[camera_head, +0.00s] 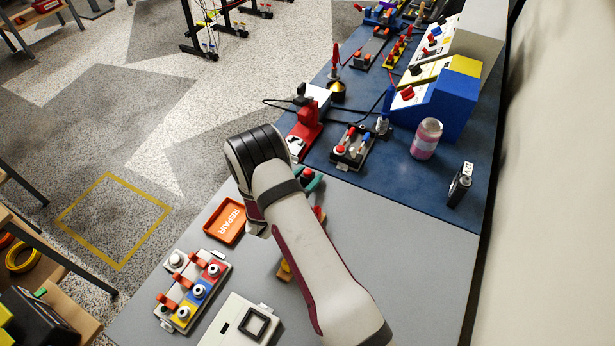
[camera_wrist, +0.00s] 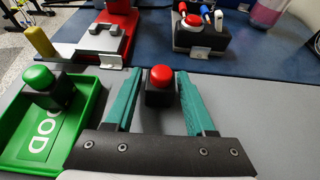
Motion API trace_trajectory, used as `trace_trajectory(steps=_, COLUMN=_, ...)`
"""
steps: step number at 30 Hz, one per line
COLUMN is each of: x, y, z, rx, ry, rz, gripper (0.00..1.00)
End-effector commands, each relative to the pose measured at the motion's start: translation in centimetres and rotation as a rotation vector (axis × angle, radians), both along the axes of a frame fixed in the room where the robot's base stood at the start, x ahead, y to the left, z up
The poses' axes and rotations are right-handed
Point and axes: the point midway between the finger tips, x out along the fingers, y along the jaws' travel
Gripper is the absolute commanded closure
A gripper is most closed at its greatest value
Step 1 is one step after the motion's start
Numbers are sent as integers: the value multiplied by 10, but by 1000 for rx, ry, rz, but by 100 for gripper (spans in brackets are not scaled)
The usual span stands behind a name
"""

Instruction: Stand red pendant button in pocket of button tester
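The red pendant button (camera_wrist: 162,78) has a round red cap on a square black body. In the wrist view it stands upright on the grey table, between the tips of my gripper's teal fingers (camera_wrist: 160,92). The fingers look open, with a narrow gap on each side of the body. A white box with a square, dark-rimmed pocket (camera_head: 257,323), which looks like the button tester, lies at the table's front. The pocket looks empty.
A green GOOD tray (camera_wrist: 83,117) holding a green button (camera_wrist: 48,88) is close left of my gripper. An orange REPAIR tray (camera_head: 225,222) and a coloured switch panel (camera_head: 192,290) lie left of my arm. Behind stand a red-and-white device (camera_head: 305,130) and a switch box (camera_head: 352,147).

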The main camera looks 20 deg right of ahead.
Motion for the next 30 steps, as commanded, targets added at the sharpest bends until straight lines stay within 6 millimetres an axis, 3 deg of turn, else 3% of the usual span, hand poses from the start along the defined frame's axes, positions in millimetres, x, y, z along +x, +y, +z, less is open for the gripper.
trace_trajectory(steps=1, x=0, y=0, z=0, rx=0, ry=0, rz=0, gripper=56)
trace_trajectory(steps=9, x=0, y=0, z=0, rx=0, ry=0, rz=0, gripper=100)
trace_trajectory(steps=20, x=0, y=0, z=4, rx=1, ry=-2, rz=-1, gripper=100)
trace_trajectory(steps=28, x=0, y=-1, z=45, rx=0, ry=-4, rz=0, gripper=100)
trace_trajectory(steps=30, x=-12, y=-15, z=53, rx=-1, ry=-1, rz=-3, gripper=100)
